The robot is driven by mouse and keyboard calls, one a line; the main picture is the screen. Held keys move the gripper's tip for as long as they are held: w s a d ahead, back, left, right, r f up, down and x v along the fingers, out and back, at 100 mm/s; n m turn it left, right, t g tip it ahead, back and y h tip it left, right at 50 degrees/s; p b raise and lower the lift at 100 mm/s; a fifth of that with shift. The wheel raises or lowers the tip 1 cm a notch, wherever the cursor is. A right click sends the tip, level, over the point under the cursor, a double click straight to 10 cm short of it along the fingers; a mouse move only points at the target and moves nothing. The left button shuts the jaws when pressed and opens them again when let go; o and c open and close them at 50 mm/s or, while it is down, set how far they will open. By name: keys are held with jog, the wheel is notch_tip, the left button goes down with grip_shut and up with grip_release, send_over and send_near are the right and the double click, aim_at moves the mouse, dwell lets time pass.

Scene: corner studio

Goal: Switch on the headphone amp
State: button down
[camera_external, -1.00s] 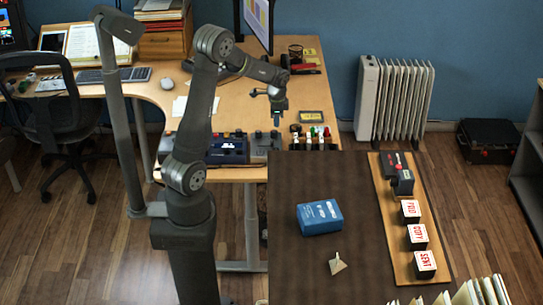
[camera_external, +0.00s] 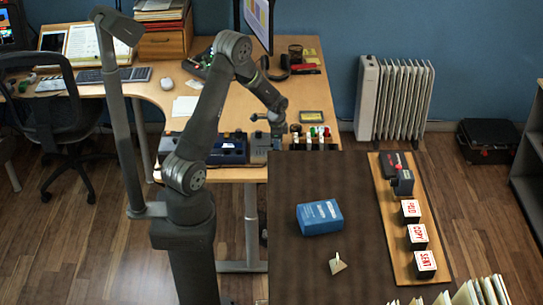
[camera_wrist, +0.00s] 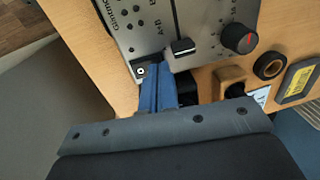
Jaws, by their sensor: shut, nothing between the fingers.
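A grey device panel (camera_wrist: 205,18) with printed lettering fills the top of the wrist view. It carries a black slider cap (camera_wrist: 183,46) in a slot and a black knob (camera_wrist: 240,38) with a red mark. A small round metal fitting (camera_wrist: 140,71) sits at its near corner. My gripper (camera_wrist: 154,68) is shut and empty, its blue fingertips at the panel's near edge beside that fitting; I cannot tell if they touch. In the external view my gripper (camera_external: 277,144) is low over the desk's front edge, beside a grey device (camera_external: 260,148). Which device is the headphone amp is not clear.
A dark blue device (camera_external: 228,149) stands left of the grey one. Several small coloured-top items (camera_external: 318,132) stand to the right. The brown table (camera_external: 290,265) in front holds a blue box (camera_external: 320,217) and a wooden board (camera_external: 384,178) with stamps.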

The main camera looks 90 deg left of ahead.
jog(key=shift+f, duration=0.2)
jog(key=shift+d, duration=0.1)
jog(key=shift+d+r, duration=0.2)
jog(key=shift+d, duration=0.45)
jog(key=shift+r, duration=0.1)
notch_tip(320, 180, up, 14)
jog(key=a, duration=0.1)
jog(key=shift+a, duration=0.4)
jog(key=shift+f, duration=0.25)
